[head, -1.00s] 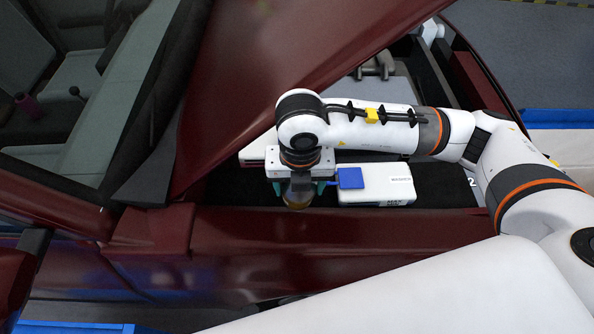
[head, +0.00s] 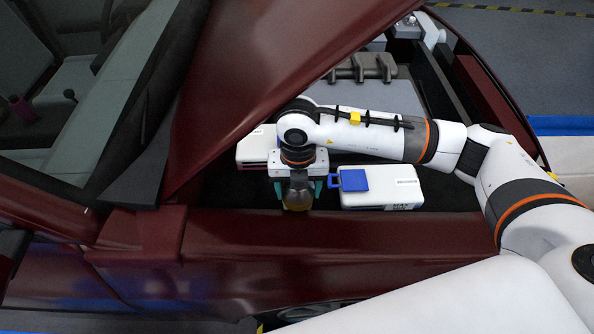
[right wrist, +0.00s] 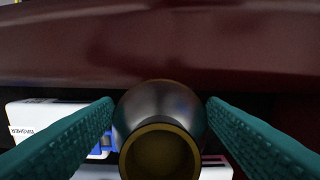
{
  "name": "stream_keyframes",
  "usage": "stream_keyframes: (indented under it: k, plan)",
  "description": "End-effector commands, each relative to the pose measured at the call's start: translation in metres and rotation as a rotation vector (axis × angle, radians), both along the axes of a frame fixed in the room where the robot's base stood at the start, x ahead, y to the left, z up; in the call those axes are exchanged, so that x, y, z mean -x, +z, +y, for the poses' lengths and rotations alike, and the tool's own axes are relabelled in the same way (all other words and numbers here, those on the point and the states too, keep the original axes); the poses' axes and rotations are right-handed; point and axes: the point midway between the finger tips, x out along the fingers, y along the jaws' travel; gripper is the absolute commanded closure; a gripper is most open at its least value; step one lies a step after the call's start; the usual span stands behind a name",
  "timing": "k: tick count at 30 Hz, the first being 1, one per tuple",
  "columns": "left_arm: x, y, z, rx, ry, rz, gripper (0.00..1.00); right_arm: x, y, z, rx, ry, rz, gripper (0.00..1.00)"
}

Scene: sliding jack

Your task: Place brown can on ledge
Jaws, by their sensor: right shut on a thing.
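My right gripper (head: 297,192) points down at the near side of the open engine bay. Its teal fingers are shut on the brown can (head: 297,200), a rounded, dark brownish-gold vessel. In the right wrist view the can (right wrist: 160,135) sits between the two teal fingers (right wrist: 160,125), with its round rim facing the camera. The dark red body edge (head: 420,225), the likely ledge, runs along the near side of the bay, close to the can. I cannot tell whether the can touches it. My left gripper is not in view.
A white reservoir (head: 395,188) with a blue cap (head: 353,180) stands just right of the gripper. A white and red box (head: 256,148) is behind it. The raised dark red hood (head: 270,65) slants overhead at the left. A grey engine cover (head: 370,68) lies farther back.

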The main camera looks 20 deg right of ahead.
Motion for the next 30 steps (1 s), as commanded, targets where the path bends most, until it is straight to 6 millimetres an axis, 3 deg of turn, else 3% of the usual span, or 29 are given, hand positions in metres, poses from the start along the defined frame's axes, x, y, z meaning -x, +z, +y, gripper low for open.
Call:
stream_keyframes:
  k: [23,30]
  plan:
    - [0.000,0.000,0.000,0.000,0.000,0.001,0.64,-0.046,0.010,-0.012,-0.080,-0.001,0.261,0.95]
    - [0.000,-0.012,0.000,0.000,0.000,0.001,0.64,-0.046,-0.005,-0.013,-0.080,0.000,0.261,0.95]
